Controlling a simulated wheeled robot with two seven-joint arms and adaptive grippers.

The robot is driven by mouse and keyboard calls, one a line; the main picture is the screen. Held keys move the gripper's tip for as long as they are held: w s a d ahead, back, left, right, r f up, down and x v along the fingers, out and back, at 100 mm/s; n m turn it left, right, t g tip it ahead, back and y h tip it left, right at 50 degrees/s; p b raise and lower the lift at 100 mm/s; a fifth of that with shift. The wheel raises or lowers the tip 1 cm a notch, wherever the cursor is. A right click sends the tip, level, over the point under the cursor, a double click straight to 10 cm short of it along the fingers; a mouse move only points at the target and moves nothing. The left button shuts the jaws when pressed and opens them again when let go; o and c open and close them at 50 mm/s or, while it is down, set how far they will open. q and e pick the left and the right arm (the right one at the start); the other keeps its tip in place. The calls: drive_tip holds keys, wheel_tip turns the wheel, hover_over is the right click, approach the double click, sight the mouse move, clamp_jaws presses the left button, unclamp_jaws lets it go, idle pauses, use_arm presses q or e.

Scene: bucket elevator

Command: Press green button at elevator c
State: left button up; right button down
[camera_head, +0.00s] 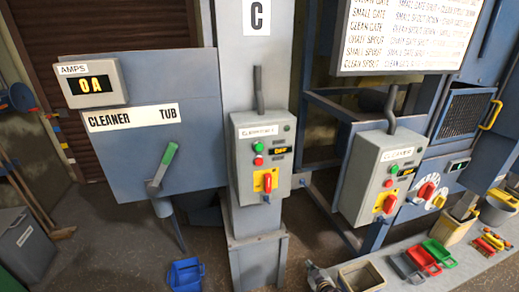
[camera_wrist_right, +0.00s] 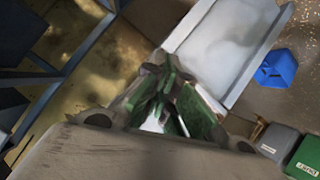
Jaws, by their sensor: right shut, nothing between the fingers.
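The elevator C column (camera_head: 258,60) carries a white sign with the letter C. A grey control box (camera_head: 245,185) is mounted on it. On the box, the green button (camera_head: 257,147) sits above a small red button (camera_head: 258,161), beside a small display that seems to read OFF. A red switch on a yellow plate (camera_head: 267,181) is below. My right gripper (camera_head: 312,268) is low at the bottom of the head view, well below the box and apart from it. Its shut, empty fingers also show in the right wrist view (camera_wrist_right: 166,105). The left gripper is out of view.
A second grey box labelled CLEANER (camera_head: 380,178), with its own green button (camera_head: 394,170), hangs to the right. A lever with a green handle (camera_head: 162,165) sticks out at the left. A blue bucket (camera_head: 186,274) and several bins stand low down.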

drive_tip(key=w+a+r+n+t+y, duration=0.2)
drive_tip(key=w+a+r, duration=0.1)
drive_tip(key=r, duration=0.7)
drive_tip(key=w+a+r+n+t+y, duration=0.1)
drive_tip(key=w+a+r+n+t, duration=0.2)
drive_tip(key=r, duration=0.7)
drive_tip(key=w+a+r+n+t+y, duration=0.15)
drive_tip(key=a+r, duration=0.25)
drive_tip(key=r, duration=0.6)
drive_tip(key=n+y, duration=0.6)
approach(259, 147)
drive_tip(key=w+d+f, duration=0.2)
drive_tip(key=d+f, duration=0.1)
drive_tip(key=f, duration=0.4)
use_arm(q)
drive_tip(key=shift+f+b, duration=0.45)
use_arm(e)
drive_tip(key=s+a+r+n+g+y, duration=0.3)
drive_tip(key=s+r+n+y, duration=0.3)
drive_tip(key=r+n, duration=0.4)
drive_tip(key=shift+s+a, duration=0.7)
drive_tip(key=shift+a, duration=0.1)
drive_tip(key=shift+w+y, duration=0.1)
drive_tip(key=shift+y, duration=0.25)
